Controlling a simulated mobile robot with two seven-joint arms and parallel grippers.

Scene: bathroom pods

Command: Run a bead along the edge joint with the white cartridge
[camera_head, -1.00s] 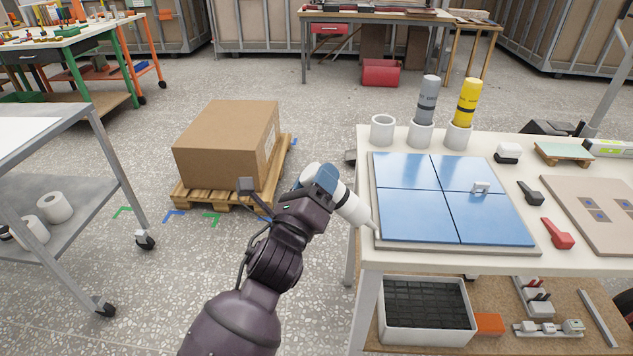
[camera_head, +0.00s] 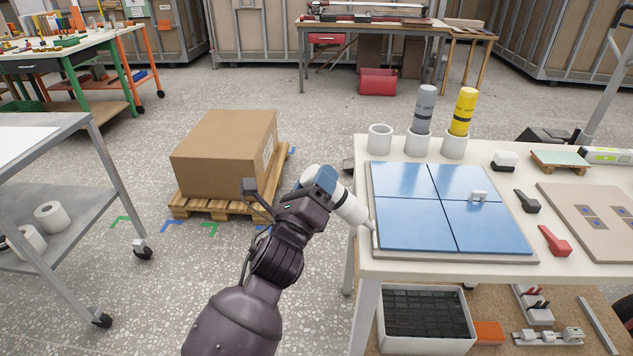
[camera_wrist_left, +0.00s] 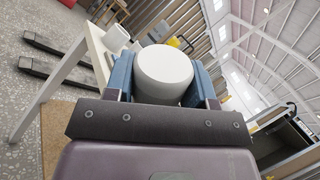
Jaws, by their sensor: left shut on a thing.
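My left gripper (camera_head: 320,181) is shut on the white cartridge (camera_head: 350,207) at the left edge of the white table. The cartridge is tilted, with its nozzle end pointing down and right to the left edge of the blue tile panel (camera_head: 415,227). Whether the tip touches the panel edge I cannot tell. In the left wrist view the cartridge's round white end (camera_wrist_left: 164,72) sits between the two blue fingers (camera_wrist_left: 164,85), and its nozzle is hidden. My right gripper is not in view.
A grey cartridge (camera_head: 424,107) and a yellow cartridge (camera_head: 464,110) stand in white holders behind the panel, beside an empty holder (camera_head: 380,138). A black scraper (camera_head: 527,201) and a red one (camera_head: 554,240) lie right of the panel. A cardboard box (camera_head: 224,155) stands on a pallet at left.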

